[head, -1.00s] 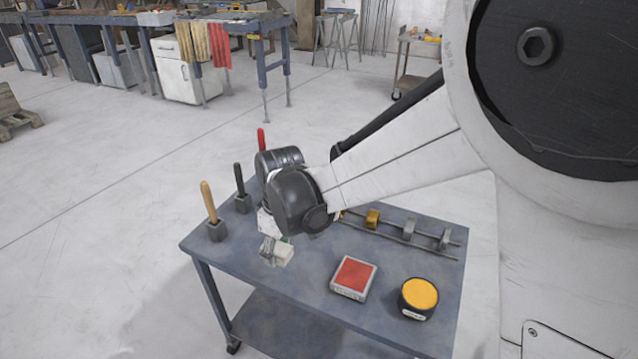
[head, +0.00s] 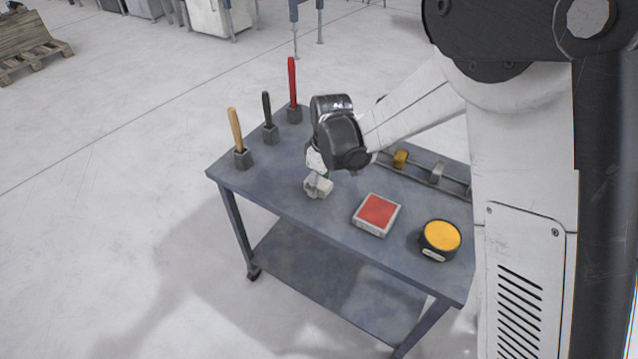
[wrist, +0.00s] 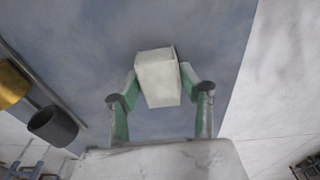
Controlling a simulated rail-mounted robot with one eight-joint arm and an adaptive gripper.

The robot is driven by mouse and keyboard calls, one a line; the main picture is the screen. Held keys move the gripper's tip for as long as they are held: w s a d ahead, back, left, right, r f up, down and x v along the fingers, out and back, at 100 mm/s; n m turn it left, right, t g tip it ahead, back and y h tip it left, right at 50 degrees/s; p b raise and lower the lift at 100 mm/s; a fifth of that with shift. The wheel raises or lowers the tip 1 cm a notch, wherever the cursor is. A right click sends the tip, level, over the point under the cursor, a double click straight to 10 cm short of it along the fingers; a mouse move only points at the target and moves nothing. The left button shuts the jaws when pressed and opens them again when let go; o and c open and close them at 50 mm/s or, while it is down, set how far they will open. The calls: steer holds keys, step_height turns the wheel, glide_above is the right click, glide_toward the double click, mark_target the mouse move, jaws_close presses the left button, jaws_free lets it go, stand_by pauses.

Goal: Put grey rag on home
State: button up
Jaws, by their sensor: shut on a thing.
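A pale grey, block-like thing, which looks like the grey rag (head: 319,188), is at my gripper (head: 317,178) over the left middle of the blue-grey table (head: 288,203). In the wrist view the grey rag (wrist: 158,78) sits between the two green fingers of my gripper (wrist: 160,92), which are shut on it. I cannot tell whether its underside touches the tabletop. The wrist hides part of the fingers in the head view. No spot is clearly marked as home.
A red-topped square box (head: 377,214) and a yellow-topped round tin (head: 440,240) stand right of the gripper. Handled tools, beige (head: 236,135), black (head: 268,118) and red (head: 293,88), stand upright along the left edge. A rail with rings (head: 400,159) lies behind.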

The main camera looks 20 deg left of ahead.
mark_target(324, 185)
steer(key=shift+f, duration=0.15)
steer(key=o, duration=1.1)
step_height(324, 185, up, 12)
steer(key=d+p, duration=0.1)
steer(key=p, duration=0.1)
steer(key=shift+s+d, duration=0.25)
steer(key=shift+s, duration=0.05)
